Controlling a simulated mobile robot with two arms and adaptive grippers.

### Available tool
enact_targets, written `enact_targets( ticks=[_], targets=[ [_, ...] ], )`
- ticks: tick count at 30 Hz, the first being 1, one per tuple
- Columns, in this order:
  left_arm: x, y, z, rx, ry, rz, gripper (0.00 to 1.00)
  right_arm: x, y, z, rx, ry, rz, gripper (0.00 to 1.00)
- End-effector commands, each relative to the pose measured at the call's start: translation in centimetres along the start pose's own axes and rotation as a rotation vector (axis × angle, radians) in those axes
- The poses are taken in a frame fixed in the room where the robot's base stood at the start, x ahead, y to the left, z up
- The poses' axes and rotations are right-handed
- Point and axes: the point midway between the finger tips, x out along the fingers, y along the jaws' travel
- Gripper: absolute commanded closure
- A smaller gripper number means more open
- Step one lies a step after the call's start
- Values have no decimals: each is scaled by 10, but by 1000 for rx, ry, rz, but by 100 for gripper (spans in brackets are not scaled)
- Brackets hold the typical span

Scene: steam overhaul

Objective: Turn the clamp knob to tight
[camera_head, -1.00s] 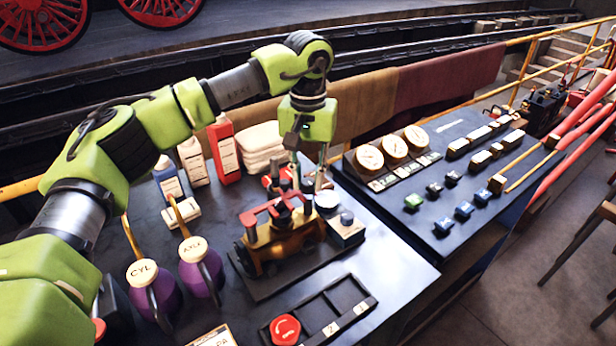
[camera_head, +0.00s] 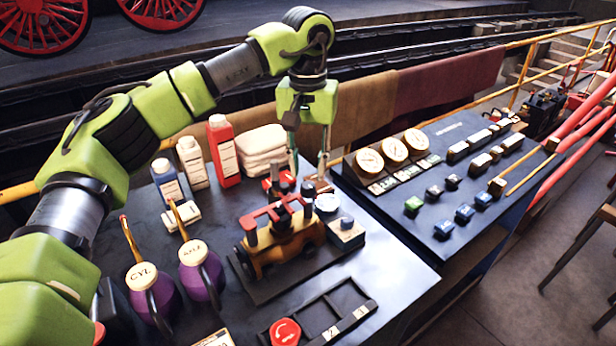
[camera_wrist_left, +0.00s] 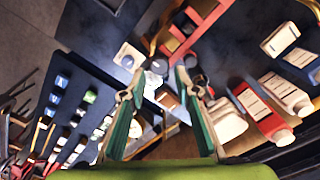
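A brass-coloured fixture (camera_head: 272,252) with a red clamp frame (camera_head: 262,214) stands on a dark plate on the bench. Dark round knobs (camera_head: 307,188) stand upright at its back end; I cannot tell which is the clamp knob or how tight it is. The red frame also shows in the left wrist view (camera_wrist_left: 205,18). My left gripper (camera_head: 308,166) points down above and behind the fixture. Its two green fingers are apart in the left wrist view (camera_wrist_left: 160,82), with nothing held between them. The finger ends partly cover the things behind the fixture. My right gripper is not in view.
Purple oil cans (camera_head: 202,275), a red bottle (camera_head: 224,152) and folded cloths (camera_head: 262,150) stand around the fixture. A slotted tray (camera_head: 335,312) and red button (camera_head: 285,331) lie in front. A gauge panel (camera_head: 440,185) is right.

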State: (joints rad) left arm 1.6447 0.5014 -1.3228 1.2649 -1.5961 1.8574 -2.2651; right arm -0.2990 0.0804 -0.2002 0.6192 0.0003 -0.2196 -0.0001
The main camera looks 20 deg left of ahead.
Motion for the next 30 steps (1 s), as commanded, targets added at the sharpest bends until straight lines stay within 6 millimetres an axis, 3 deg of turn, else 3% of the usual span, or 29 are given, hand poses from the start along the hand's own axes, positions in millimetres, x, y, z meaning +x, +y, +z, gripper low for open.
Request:
enact_targets(
  ticks=[6,12,30],
  targets=[
    [-48,0,-1,-2,4,1,71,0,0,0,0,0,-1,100],
    [-75,0,0,0,3,2,71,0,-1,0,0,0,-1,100],
    [-81,0,0,0,2,1,71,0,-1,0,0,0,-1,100]
  ],
)
